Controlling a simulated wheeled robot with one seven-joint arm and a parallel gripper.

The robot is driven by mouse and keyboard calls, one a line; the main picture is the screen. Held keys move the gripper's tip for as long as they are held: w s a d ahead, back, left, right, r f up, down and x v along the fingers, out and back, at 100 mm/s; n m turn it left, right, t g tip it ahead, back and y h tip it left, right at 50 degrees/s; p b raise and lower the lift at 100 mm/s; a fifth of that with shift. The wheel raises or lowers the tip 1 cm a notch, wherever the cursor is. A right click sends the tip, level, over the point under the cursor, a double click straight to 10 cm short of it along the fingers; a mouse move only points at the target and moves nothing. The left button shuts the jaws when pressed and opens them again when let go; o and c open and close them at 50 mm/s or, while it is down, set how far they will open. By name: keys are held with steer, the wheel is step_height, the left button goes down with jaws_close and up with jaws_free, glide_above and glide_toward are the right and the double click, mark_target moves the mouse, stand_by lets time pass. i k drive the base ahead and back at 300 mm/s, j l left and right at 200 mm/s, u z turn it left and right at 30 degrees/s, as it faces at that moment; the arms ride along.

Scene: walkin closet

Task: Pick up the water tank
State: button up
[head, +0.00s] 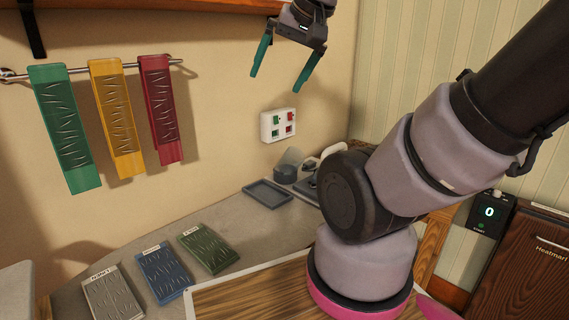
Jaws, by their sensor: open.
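My gripper (276,82) is high in front of the wall at top centre, its two teal fingers spread apart and pointing down. It is open with nothing between the fingers. I cannot identify the water tank for certain. A small grey round-bodied item (286,174) and a pale upright piece (293,156) stand at the back of the counter, below the gripper and well apart from it. My arm partly hides the dark and white items beside them.
A shallow grey tray (267,194) lies on the counter (215,212). Grey (112,295), blue (163,272) and green (208,248) pads lie nearer. Green (67,128), yellow (117,120) and red (161,109) panels hang from a rod. A switch plate (278,125) is on the wall.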

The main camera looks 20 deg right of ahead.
mark_target(289, 163)
steer(key=i+l+u, duration=0.1)
steer(key=l, duration=0.5)
steer(key=i+l+u, duration=0.1)
steer(key=l, duration=0.5)
steer(key=i+l+u, duration=0.1)
steer(key=l, duration=0.5)
steer(key=i, duration=0.05)
